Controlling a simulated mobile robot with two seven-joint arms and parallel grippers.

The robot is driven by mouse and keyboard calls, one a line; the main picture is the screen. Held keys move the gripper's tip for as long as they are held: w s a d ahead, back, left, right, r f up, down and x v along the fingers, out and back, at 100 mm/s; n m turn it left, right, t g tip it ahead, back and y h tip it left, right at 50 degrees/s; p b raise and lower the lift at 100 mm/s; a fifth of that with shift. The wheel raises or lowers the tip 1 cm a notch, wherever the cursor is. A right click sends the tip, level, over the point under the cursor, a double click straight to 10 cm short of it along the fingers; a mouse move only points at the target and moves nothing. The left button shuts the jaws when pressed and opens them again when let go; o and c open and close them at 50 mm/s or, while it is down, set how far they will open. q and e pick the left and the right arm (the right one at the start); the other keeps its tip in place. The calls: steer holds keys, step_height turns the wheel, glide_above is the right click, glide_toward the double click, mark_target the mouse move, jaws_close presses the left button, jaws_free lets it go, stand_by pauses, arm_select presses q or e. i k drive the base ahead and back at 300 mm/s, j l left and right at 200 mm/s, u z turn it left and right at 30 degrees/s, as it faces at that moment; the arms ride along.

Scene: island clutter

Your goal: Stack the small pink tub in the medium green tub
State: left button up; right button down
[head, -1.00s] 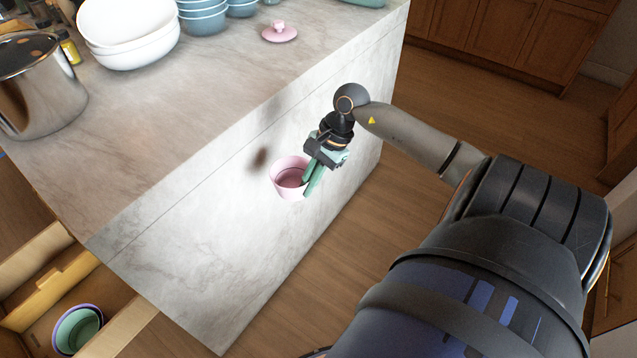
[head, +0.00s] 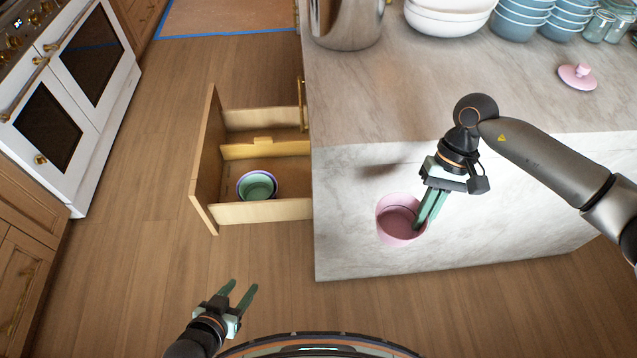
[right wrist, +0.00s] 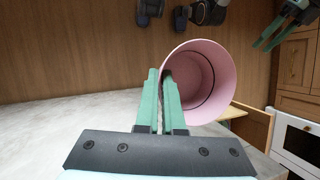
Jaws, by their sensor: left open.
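The small pink tub (head: 389,229) hangs in the air in front of the island's side in the head view. My right gripper (head: 426,218) is shut on its wall, one finger inside and one outside. In the right wrist view the pink tub (right wrist: 222,64) is gripped at its near wall, its opening facing the camera and empty. The medium green tub (head: 257,187) sits in an open drawer left of the island, nested inside a purple-rimmed tub (head: 241,192). My left gripper (head: 243,288) is open and empty, low over the floor, below the drawer in the picture.
The open drawer (head: 262,212) has a divider and sticks out left of the marble island (head: 370,100). A pot, white bowls, blue bowls and a pink lid (head: 577,77) stand on the island top. A white oven (head: 90,100) is at left. The floor between is clear.

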mark_target(259, 197)
steer(key=i+j+z, duration=0.15)
steer(key=j, duration=0.5)
steer(key=i+j+z, duration=0.1)
steer(key=j, duration=0.55)
steer(key=i+j+z, duration=0.15)
steer(key=j, duration=0.55)
steer(key=j+z, duration=0.1)
steer(key=j, duration=0.55)
steer(key=i, duration=0.05)
